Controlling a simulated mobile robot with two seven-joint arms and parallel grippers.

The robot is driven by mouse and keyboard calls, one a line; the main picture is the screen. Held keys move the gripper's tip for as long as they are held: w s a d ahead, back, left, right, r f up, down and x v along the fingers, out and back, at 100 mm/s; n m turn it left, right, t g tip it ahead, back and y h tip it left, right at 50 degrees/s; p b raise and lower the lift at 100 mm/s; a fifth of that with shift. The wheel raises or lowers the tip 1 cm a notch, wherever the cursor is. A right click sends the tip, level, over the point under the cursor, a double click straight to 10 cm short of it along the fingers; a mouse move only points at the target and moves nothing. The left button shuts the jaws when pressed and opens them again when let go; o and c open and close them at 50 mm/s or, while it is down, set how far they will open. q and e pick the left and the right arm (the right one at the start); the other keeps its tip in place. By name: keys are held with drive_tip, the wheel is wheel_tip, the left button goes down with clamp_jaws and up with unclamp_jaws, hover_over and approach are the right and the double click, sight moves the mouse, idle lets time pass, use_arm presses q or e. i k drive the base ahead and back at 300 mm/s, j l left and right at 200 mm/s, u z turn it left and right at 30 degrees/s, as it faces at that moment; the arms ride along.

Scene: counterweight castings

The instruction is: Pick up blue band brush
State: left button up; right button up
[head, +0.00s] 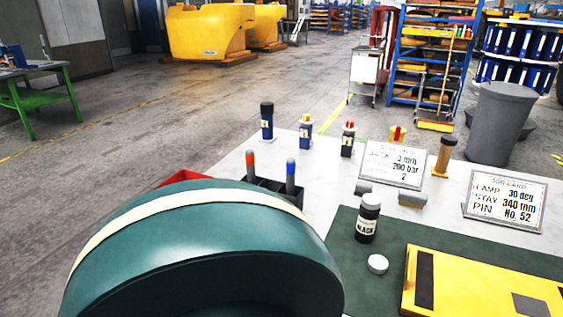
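The lower ends of both brushes are hidden in the holder. Neither of my grippers is in view, and nothing is seen touching the blue-topped brush.
The lower left is blocked from view. A red tray (186,177) shows partly beside the holder. Bottles (266,122) stand behind.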

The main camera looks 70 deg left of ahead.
sight(290, 163)
drive_tip(key=k+j, duration=0.3)
drive_tip(key=j, duration=0.15)
drive_tip(key=k+j+z, duration=0.1)
drive_tip(key=k+j, duration=0.2)
drive_tip(key=j, duration=0.15)
